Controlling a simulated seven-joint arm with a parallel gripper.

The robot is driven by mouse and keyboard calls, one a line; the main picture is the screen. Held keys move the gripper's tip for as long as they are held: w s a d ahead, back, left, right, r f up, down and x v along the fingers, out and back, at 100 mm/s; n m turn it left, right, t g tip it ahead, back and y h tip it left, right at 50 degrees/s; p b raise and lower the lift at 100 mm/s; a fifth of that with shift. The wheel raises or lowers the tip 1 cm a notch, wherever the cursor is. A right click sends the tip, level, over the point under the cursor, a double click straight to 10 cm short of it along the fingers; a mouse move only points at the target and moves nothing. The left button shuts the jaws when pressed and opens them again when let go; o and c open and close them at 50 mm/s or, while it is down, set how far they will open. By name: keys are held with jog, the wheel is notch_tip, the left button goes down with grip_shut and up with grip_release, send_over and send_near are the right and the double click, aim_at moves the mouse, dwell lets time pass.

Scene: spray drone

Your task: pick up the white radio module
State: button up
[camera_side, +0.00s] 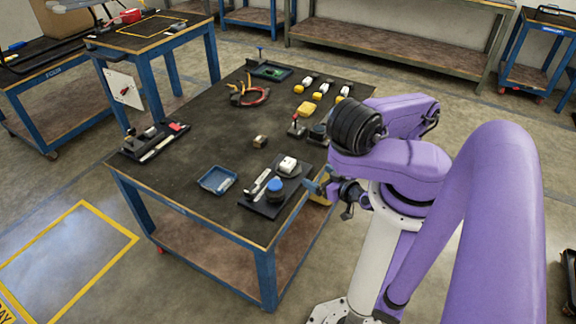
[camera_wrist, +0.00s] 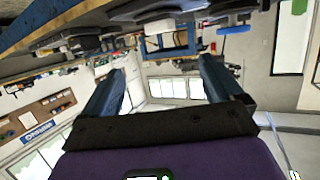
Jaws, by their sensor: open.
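A small white block with a dark spot on top, which looks like the white radio module (camera_side: 288,165), sits at the rear of a black tray (camera_side: 256,206) near the table's right front edge. My gripper (camera_side: 318,186) is beside that edge, just right of the tray, apart from the white block. In the wrist view my gripper's two blue-grey fingers (camera_wrist: 160,82) are spread with nothing between them. That view looks across the room with the table along the top, and I cannot pick out the module surely there.
A blue-capped jar (camera_side: 274,190) stands on the same tray, in front of the white block. A blue dish (camera_side: 217,180) lies to its left and a small brown roll (camera_side: 260,142) behind. Several white and yellow pieces stand at the table's back right.

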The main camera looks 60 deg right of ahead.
aim_at(287, 161)
jog(key=x, duration=1.5)
jog(key=shift+w+f, duration=0.2)
jog(key=shift+w, duration=0.05)
jog(key=c, duration=1.2)
jog(key=shift+r, duration=0.1)
